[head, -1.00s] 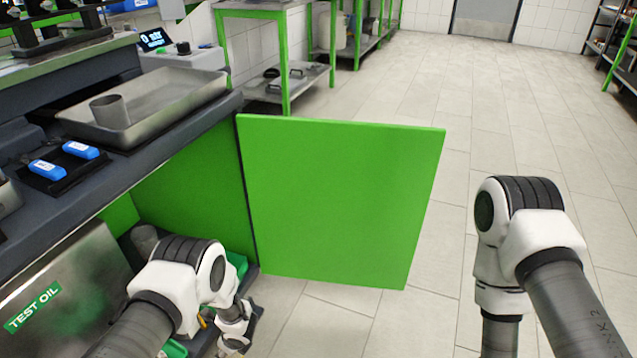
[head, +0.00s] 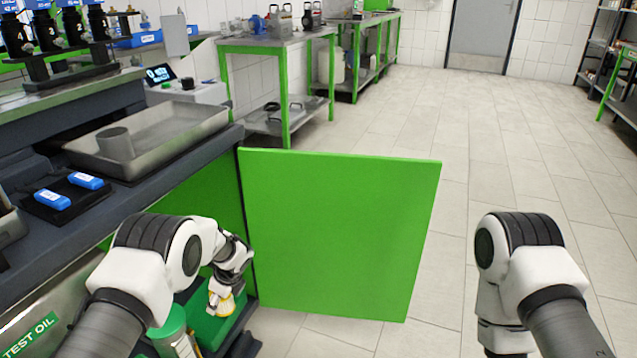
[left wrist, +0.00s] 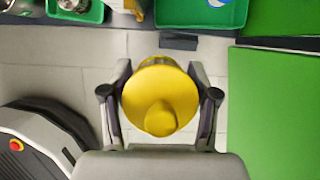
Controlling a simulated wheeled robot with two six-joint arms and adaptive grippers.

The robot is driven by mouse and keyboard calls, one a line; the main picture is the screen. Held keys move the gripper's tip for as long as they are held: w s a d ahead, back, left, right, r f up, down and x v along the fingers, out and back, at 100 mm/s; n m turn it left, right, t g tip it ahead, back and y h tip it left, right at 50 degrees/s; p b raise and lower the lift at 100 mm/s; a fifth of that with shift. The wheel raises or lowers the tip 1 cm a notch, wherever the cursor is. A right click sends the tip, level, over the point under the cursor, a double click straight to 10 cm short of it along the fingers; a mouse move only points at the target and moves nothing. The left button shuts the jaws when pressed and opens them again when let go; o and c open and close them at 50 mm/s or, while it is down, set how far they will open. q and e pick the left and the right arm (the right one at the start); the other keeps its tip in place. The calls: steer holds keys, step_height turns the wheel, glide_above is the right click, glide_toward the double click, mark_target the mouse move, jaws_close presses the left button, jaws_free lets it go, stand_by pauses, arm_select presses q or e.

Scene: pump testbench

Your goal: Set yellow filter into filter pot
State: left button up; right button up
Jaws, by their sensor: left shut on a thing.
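The yellow filter (left wrist: 160,97) is a round yellow piece with a knob, held between the two fingers of my left gripper (left wrist: 160,92). In the head view the left gripper (head: 226,290) is low by the open green cabinet door, with a bit of the yellow filter (head: 227,304) showing below it. In the left wrist view it hangs above the floor. A grey metal cylinder (head: 115,144) stands in a shallow metal tray (head: 170,135) on the bench; I cannot tell if it is the filter pot. My right gripper is out of view; only its arm shows.
The open green door (head: 340,230) stands to the right of my left gripper. Green bins (left wrist: 205,12) lie inside the cabinet beside a test oil container (head: 30,335). Two blue-labelled pieces (head: 68,190) lie on the bench. Open floor stretches to the right.

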arm_select(q)
step_height(320, 180, up, 18)
steer(key=s+a+f+n+g, duration=0.1)
steer(key=s+a+n+g, duration=0.2)
steer(key=n, duration=0.7)
steer(key=s+d+r+n+g+h, duration=0.35)
steer(key=s+d+n, duration=0.55)
steer(key=s+n, duration=0.3)
step_height(320, 180, up, 16)
steer(key=s+p, duration=0.2)
steer(key=p, duration=2.3)
steer(key=shift+s+f+h+p, duration=0.2)
steer(key=shift+s+h+p, duration=0.05)
steer(key=shift+h+p, duration=0.15)
steer(key=shift+d, duration=0.15)
